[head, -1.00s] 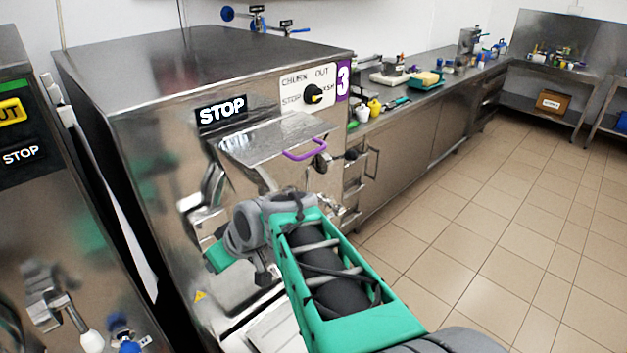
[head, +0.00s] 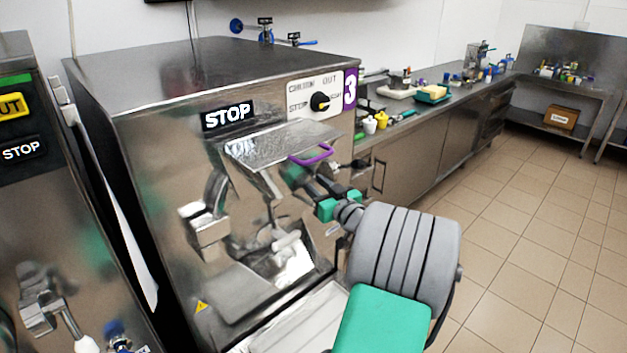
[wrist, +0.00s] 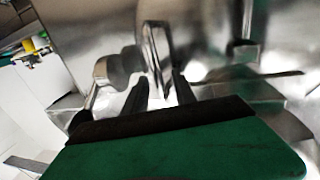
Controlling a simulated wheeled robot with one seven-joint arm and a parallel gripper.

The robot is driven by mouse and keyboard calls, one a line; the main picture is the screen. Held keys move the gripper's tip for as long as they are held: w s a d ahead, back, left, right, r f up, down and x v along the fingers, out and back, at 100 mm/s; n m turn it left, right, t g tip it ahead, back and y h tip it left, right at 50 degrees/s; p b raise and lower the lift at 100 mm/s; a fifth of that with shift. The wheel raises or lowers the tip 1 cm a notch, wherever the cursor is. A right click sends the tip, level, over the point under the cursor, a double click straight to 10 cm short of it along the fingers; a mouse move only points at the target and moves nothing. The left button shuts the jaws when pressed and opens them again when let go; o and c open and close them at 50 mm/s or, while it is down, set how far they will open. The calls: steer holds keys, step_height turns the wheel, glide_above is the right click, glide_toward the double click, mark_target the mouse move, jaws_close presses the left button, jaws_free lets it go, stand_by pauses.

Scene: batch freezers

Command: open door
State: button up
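The steel batch freezer numbered 3 (head: 160,130) fills the middle of the head view. On its front is the door area, with a steel hopper flap (head: 265,150) with a purple handle (head: 312,155) above it. My gripper (head: 308,180) is at the right side of this front, just below the purple handle. In the wrist view its two dark fingers (wrist: 161,88) are apart. A bent steel handle (wrist: 157,45) stands in front of and between them. I cannot tell whether the fingers touch it. My wrist and gripper hide part of the door's right edge in the head view.
A second machine (head: 25,230) stands close at the left. A steel counter (head: 430,125) with small items runs along the wall behind, at the right. The tiled floor (head: 510,230) at the right is clear.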

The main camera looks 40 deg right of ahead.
steer(key=shift+w, duration=0.3)
steer(key=shift+c, duration=0.4)
jaws_close()
stand_by(0.8)
